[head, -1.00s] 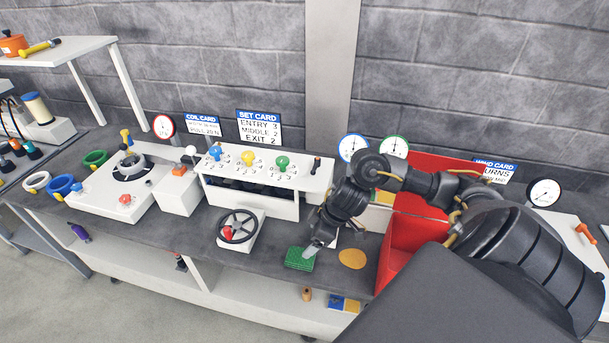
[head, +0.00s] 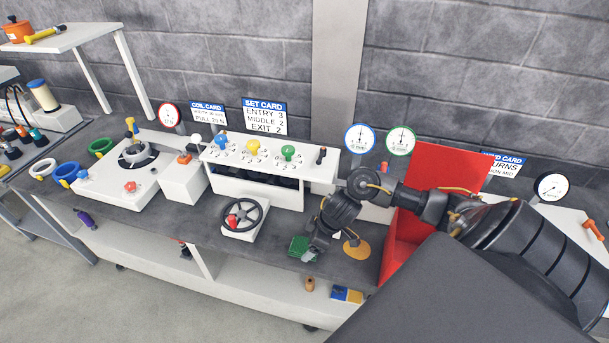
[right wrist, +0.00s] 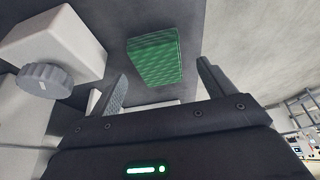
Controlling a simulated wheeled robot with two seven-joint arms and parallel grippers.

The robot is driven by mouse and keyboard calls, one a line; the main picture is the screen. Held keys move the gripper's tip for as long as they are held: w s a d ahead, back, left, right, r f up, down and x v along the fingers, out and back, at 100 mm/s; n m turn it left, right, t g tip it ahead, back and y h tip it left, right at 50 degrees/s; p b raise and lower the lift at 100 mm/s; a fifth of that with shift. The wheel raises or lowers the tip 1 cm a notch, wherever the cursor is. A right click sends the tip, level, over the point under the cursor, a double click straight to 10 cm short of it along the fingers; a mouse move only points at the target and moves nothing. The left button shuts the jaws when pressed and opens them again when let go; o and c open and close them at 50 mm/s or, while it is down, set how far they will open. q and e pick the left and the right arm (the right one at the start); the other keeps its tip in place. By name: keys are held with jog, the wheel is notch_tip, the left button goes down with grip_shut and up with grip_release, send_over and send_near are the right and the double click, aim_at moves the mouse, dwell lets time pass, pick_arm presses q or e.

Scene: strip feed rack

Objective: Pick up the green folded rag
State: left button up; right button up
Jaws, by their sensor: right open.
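The green folded rag (head: 299,245) lies on the dark bench top, near its front edge, right of the handwheel. My right gripper (head: 312,254) is just above and beside it in the head view and hides part of its right side. In the right wrist view the rag (right wrist: 154,57) lies ahead of the open fingers of my right gripper (right wrist: 160,85), roughly between their lines, with nothing held. I cannot tell the exact height gap. My left gripper is not in view.
A handwheel on a white block (head: 241,217) stands left of the rag. A white block with a grey knob (right wrist: 47,80) is close in the wrist view. The white valve panel (head: 270,170) stands behind.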

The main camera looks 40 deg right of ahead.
aim_at(304, 247)
jog(key=shift+x, duration=1.45)
jog(key=shift+c, duration=0.4)
jog(key=c, duration=1)
jog(key=shift+r, duration=0.1)
